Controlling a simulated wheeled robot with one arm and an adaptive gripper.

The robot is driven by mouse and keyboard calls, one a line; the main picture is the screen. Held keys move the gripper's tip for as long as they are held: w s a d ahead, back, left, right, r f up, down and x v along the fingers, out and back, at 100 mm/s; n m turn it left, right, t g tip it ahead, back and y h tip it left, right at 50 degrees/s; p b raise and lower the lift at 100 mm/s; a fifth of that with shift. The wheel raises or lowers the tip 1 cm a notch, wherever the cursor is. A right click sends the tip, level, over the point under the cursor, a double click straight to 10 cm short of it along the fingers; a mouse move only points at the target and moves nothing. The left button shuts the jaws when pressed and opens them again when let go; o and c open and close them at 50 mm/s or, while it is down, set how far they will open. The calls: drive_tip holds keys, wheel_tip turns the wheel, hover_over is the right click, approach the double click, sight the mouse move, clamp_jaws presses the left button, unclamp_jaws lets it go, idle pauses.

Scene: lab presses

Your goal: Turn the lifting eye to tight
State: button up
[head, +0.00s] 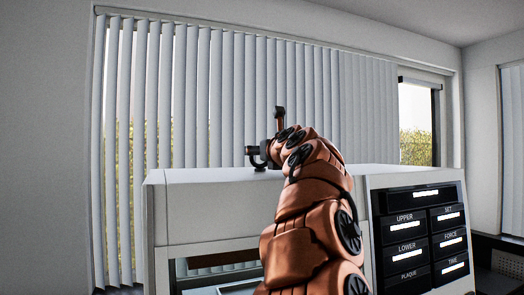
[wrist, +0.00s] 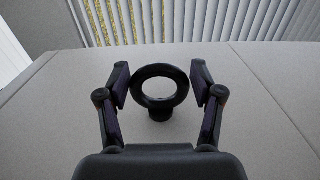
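The lifting eye (wrist: 161,100) is a dark ring on a short round foot, standing upright on the pale top of the press (wrist: 270,125) in the wrist view. My gripper (wrist: 159,77) is open, with one finger to the left of the ring and one to the right. A gap shows between each finger and the ring. In the head view my gripper (head: 262,151) is low over the press top, at the end of my copper arm. There the eye is hard to tell apart from the dark gripper parts.
The press front carries a dark control panel (head: 420,236) with labelled displays at the right. Vertical blinds (head: 220,95) hang in front of a window behind the press. The press top around the eye is clear.

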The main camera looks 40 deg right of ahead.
drive_tip(key=shift+s+r, duration=0.1)
drive_tip(key=shift+r, duration=0.1)
drive_tip(key=shift+s+a, duration=0.2)
drive_tip(key=shift+s, duration=0.15)
drive_tip(key=shift+v, duration=5.6)
drive_tip(key=shift+f, duration=0.15)
